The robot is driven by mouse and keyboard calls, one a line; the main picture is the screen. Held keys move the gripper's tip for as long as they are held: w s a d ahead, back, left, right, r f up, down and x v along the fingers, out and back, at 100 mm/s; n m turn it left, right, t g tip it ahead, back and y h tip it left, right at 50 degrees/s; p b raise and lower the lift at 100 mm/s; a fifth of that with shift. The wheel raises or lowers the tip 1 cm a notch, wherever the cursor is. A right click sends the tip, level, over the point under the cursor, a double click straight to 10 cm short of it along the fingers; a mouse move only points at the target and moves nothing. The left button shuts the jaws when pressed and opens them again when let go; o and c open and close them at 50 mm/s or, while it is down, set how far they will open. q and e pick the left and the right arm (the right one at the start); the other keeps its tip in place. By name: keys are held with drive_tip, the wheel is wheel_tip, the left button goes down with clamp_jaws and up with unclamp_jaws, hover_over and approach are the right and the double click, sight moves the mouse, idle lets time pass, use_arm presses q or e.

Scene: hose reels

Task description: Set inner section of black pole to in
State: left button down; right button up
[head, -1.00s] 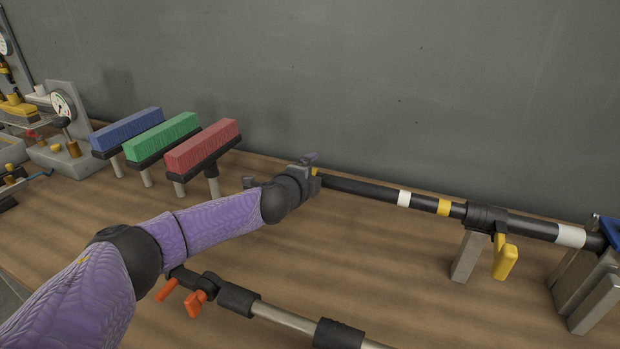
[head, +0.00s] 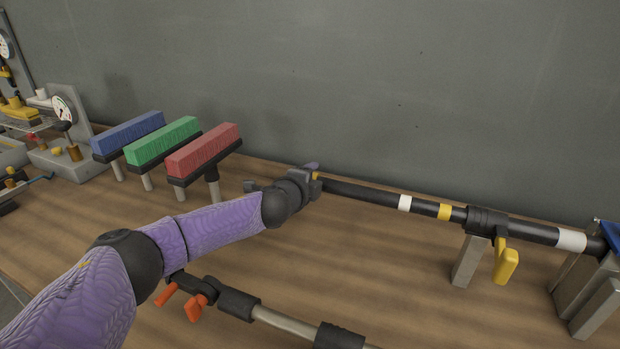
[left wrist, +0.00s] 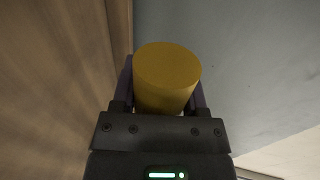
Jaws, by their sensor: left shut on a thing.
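The black pole (head: 535,233) lies along the back of the table on grey supports. Its thinner inner section (head: 360,190) sticks out to the left of the black clamp collar (head: 487,221), with a white and a yellow band showing on it. A yellow lever (head: 505,262) hangs below the collar. My left gripper (head: 312,183) is at the left end of the inner section. In the left wrist view, its two fingers stand on either side of the yellow end cap (left wrist: 166,80) and are shut on it. My right gripper is in neither view.
A second pole (head: 285,322) with orange levers (head: 194,307) lies in front, below my left arm. Blue (head: 128,132), green (head: 163,142) and red (head: 203,150) brush heads stand at the left. A gauge device (head: 64,110) is farther left. Bare tabletop lies between the poles.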

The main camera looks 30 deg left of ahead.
sight(395, 204)
use_arm(q)
drive_tip(key=d+p, duration=0.1)
drive_tip(key=d, duration=0.7)
drive_tip(key=shift+w+d, duration=0.1)
drive_tip(key=shift+w, duration=0.1)
drive_tip(key=shift+w+d, duration=0.15)
drive_tip(key=shift+d, duration=2.25)
drive_tip(key=shift+w+d, duration=0.1)
drive_tip(key=shift+d, duration=2.3)
drive_tip(key=shift+c, duration=0.5)
unclamp_jaws()
drive_tip(key=shift+d, duration=0.15)
